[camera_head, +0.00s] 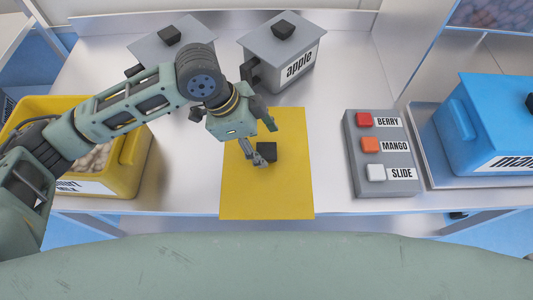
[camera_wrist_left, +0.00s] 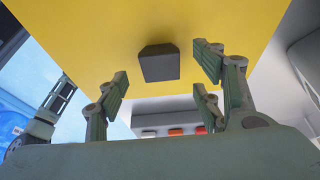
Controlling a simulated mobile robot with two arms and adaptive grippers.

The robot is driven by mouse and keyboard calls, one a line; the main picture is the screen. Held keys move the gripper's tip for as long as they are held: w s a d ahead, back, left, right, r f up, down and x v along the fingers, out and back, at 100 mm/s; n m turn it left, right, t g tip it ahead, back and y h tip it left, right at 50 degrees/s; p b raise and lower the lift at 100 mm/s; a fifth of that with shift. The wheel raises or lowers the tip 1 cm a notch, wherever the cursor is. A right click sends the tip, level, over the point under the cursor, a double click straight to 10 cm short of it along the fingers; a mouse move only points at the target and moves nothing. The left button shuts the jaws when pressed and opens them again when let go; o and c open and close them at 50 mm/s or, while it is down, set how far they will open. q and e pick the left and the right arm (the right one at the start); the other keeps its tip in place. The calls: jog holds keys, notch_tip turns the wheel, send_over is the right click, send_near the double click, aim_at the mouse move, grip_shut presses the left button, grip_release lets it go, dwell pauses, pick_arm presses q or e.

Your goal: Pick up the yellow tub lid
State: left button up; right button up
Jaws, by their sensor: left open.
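The yellow tub lid (camera_head: 290,190) is a flat rectangle with a dark block-shaped knob (camera_head: 267,152), lying at the front middle of the metal counter. In the left wrist view the lid (camera_wrist_left: 100,40) fills the upper part, and its knob (camera_wrist_left: 158,63) shows between the fingers, a little beyond the tips. My left gripper (camera_head: 268,141) is open over the lid, its fingertips close to the knob. It also shows in the left wrist view (camera_wrist_left: 163,72). I cannot tell whether a finger touches the knob. My right gripper is not in view.
A yellow tub (camera_head: 130,175) with pale contents stands at the left, partly behind my arm. A grey apple tub (camera_head: 285,65) and another grey tub (camera_head: 150,48) stand at the back. A button panel (camera_head: 355,180) and a blue tub (camera_head: 480,120) are at the right.

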aim_at(266, 155)
pick_arm(q)
jog(key=shift+x, duration=1.1)
jog(key=shift+d+f, duration=0.1)
jog(key=shift+f, duration=0.15)
jog(key=shift+c, duration=1.4)
jog(key=c, duration=1.2)
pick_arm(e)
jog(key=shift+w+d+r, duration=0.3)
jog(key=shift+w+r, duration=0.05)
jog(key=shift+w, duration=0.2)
